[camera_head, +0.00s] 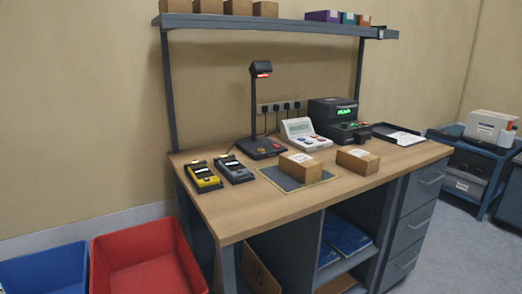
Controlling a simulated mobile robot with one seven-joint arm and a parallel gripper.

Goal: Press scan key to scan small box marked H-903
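A small brown box (301,169) with a white label on top sits on the dark grey mat (284,184) on the wooden desk. A second small brown box (357,162) with a white label stands to its right, off the mat. The labels are too small to read, so I cannot tell which box is H-903. A black scanner stand (255,110) with a red-lit head rises behind the mat. Its base (262,148) carries small coloured keys; I cannot read which is the scan key. My gripper is not in view.
A yellow handheld device (203,178) and a grey one (235,170) lie at the desk's left. A white keypad unit (305,136), black printer (332,114) and tray (397,135) stand at the back right. Red (142,255) and blue (45,272) bins stand lower left.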

